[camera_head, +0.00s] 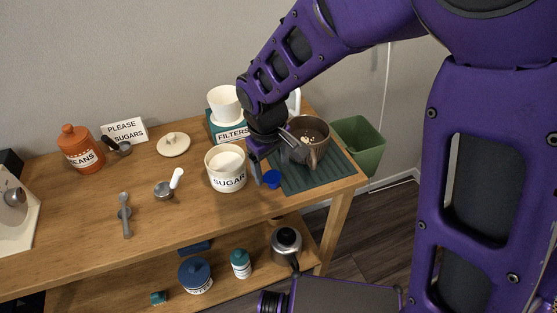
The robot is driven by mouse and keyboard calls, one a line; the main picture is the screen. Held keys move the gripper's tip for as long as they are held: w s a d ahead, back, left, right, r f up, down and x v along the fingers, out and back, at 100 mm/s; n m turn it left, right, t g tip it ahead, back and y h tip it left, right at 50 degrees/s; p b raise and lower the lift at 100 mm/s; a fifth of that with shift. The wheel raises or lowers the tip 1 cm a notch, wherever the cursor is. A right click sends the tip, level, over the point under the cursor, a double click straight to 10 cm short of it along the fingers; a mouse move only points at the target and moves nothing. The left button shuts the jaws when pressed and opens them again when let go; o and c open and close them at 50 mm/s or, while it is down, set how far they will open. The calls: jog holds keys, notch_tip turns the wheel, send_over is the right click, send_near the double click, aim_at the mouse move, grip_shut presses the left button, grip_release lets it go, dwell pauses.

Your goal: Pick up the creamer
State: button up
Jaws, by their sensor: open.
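No label reading "creamer" can be made out, so I cannot tell for sure which vessel it is. A bronze-brown metal pot (318,153) with an open top stands on the dark green ribbed mat (328,179) at the table's right end. My gripper (272,166) is open and points down at the pot's left side, between it and the white sugar tub (227,180). A finger overlaps the pot's left edge in the picture; contact cannot be told. On the lower shelf are a small white bottle with a teal lid (240,264) and a metal pot with a dark handle (286,243).
A small blue object (272,180) lies close below my gripper. A filters box (229,135) with a white cup (224,104) stands behind. A green bin (361,147) is beyond the table's right end.

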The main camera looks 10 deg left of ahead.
aim_at(273, 177)
jog(key=f, duration=0.4)
jog(key=shift+w+b, duration=0.3)
jog(key=shift+b, duration=0.1)
grip_shut()
